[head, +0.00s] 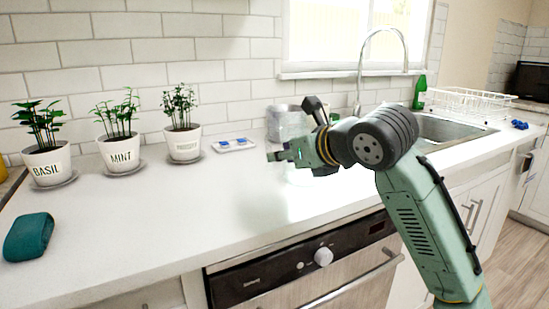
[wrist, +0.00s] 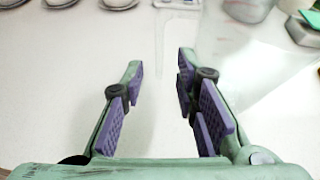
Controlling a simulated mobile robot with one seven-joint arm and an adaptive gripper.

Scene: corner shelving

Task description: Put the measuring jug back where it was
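A clear, see-through measuring jug (wrist: 255,65) stands on the white counter; in the wrist view it shows faintly at the right, beside and beyond my right finger. In the head view it is a faint clear shape (head: 300,177) just below my gripper (head: 280,155), partly hidden by it. In the wrist view my gripper (wrist: 160,63) has its fingers apart, with a wide gap showing counter between them. A faint pale outline runs in that gap; I cannot tell whether it is the jug's handle. I see no firm hold on the jug.
Potted basil (head: 47,163), mint (head: 121,151) and a third plant (head: 184,143) line the wall at left. A small white tray (head: 233,145) and a greyish container (head: 285,122) stand behind my gripper. The middle-left counter is clear.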

